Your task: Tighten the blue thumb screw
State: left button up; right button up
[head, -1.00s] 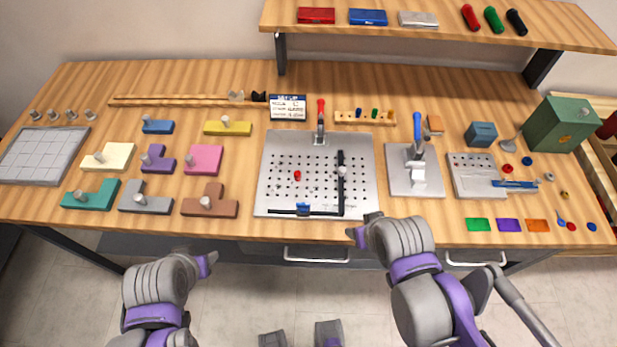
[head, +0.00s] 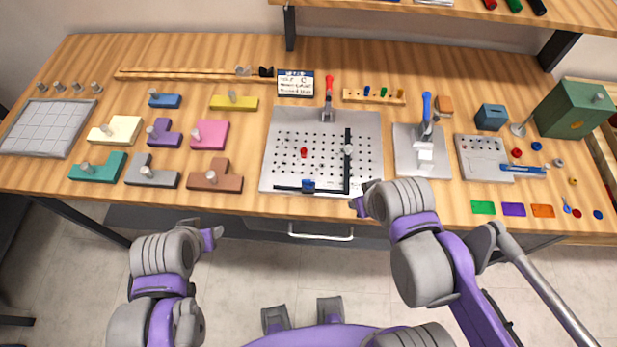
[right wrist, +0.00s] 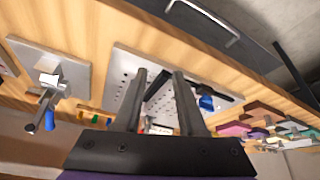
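The blue thumb screw (head: 308,185) sits on the black bar along the front edge of the perforated metal plate (head: 281,141). It also shows in the right wrist view (right wrist: 206,103), just right of my right gripper's fingers (right wrist: 160,72). Those two dark fingers are apart with nothing held between them.
A red knob (head: 304,152) and a grey knob (head: 348,149) stand on the plate, with a red-handled clamp (head: 328,97) behind. A blue-handled clamp (head: 426,112) stands on a plate at the right. Coloured blocks (head: 209,135) lie at the left.

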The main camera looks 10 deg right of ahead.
jog(key=w+a+r+n+g+b, duration=0.1)
jog(key=w+a+r+n+g, duration=0.2)
jog(key=w+a+r+n, duration=0.4)
jog(key=n+g, duration=0.2)
jog(key=n, duration=0.5)
send_near(308, 181)
notch_tip(308, 181, down, 8)
jog(key=shift+s+f+b, duration=0.1)
jog(key=shift+b, duration=0.65)
jog(key=shift+c, duration=0.3)
grip_shut()
